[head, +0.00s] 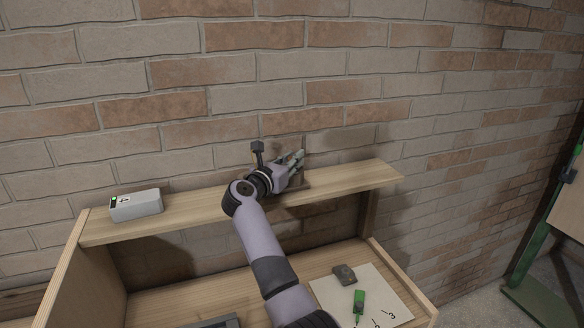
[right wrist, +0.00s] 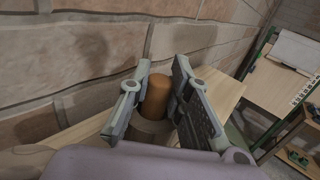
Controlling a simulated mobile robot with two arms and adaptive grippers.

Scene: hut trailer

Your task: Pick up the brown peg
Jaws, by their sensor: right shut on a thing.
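The brown peg (right wrist: 157,95) stands between the two fingers of my right gripper (right wrist: 160,98) in the right wrist view. The right gripper is shut on it. Its rounded orange-brown top shows, and a darker grey-brown part (right wrist: 150,130) lies below it. In the head view my right gripper (head: 292,163) is over the wooden shelf (head: 340,181), close to the brick wall. The peg is mostly hidden by the gripper there, and I cannot tell whether it touches the shelf. My left gripper is not in view.
A grey box (head: 136,205) sits at the shelf's left end. On the desk below lie a white sheet (head: 385,291), a green tool (head: 359,301) and a small dark block (head: 344,274). The shelf's right end is clear. A green-framed stand (head: 545,215) is far right.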

